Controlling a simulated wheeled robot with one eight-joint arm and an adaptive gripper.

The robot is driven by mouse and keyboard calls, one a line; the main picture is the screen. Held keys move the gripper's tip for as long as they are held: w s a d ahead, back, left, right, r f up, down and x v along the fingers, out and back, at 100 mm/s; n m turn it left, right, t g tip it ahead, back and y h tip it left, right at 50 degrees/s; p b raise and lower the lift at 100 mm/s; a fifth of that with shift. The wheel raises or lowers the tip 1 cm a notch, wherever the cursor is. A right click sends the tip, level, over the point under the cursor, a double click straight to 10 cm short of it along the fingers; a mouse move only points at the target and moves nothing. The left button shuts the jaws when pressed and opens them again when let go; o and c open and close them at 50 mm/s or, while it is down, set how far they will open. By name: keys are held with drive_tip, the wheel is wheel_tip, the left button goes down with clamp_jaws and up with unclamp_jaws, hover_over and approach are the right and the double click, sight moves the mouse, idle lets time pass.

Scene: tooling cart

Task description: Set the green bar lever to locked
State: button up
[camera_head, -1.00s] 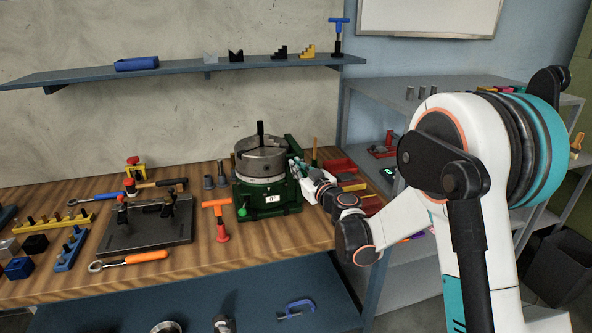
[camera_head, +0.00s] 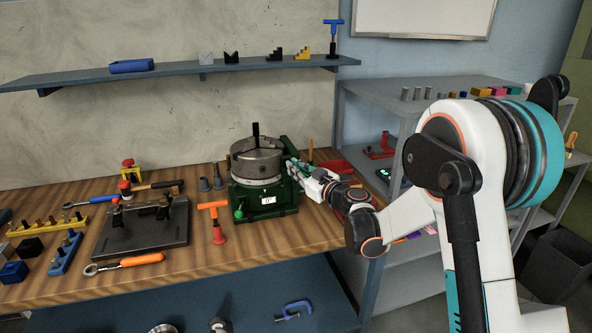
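A dark green rotary fixture (camera_head: 262,204) with a round grey metal chuck (camera_head: 257,162) on top stands on the wooden bench. A bright green knob (camera_head: 238,214) sits at the lower left of its front. A dark green part shows at its right rear, partly hidden by the chuck. Which of these is the bar lever, and its setting, I cannot tell. My gripper (camera_head: 297,170) is close to the fixture's right side, at the end of my arm reaching in from the right. Its fingers are small and merge with the background, so contact and opening are unclear.
A T-handled orange tool (camera_head: 214,221) stands just left of the fixture. A dark clamping plate (camera_head: 143,238) and an orange-handled wrench (camera_head: 127,264) lie farther left. A red bin (camera_head: 338,167) is behind my wrist. A grey shelf unit (camera_head: 440,92) stands at the right.

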drive_tip(key=shift+o, duration=0.4)
drive_tip(key=shift+s+f, duration=0.1)
drive_tip(key=shift+w+d+f, duration=0.1)
drive_tip(key=shift+w+d, duration=0.1)
drive_tip(key=shift+w, duration=0.05)
drive_tip(key=shift+s+a, duration=0.1)
drive_tip(key=shift+s, duration=0.05)
drive_tip(key=v, duration=1.2)
